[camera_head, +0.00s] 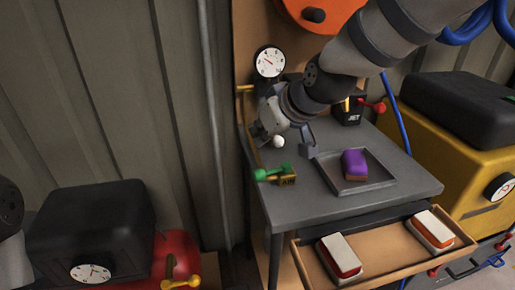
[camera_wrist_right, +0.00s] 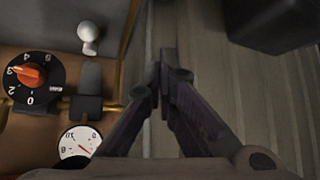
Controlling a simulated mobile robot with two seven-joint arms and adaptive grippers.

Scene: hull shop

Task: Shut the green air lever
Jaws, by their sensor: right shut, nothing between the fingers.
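The green lever (camera_head: 273,172) sits on a small brass valve (camera_head: 287,180) at the left edge of the grey bench top in the head view. Its handle points left, across the bench edge. My right gripper (camera_head: 258,131) is above and slightly left of the lever, apart from it. In the wrist view the right fingertips (camera_wrist_right: 161,62) are together with nothing between them, and the green lever does not show there. My left gripper is not in view.
A white ball knob (camera_head: 278,141) stands close to my right gripper, between it and the lever. A tray (camera_head: 385,183) holds a purple-topped block (camera_head: 354,164). An open drawer (camera_head: 388,257) juts out below. A gauge (camera_head: 269,61) is behind; a red-handled lever (camera_head: 373,106) is at the back right.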

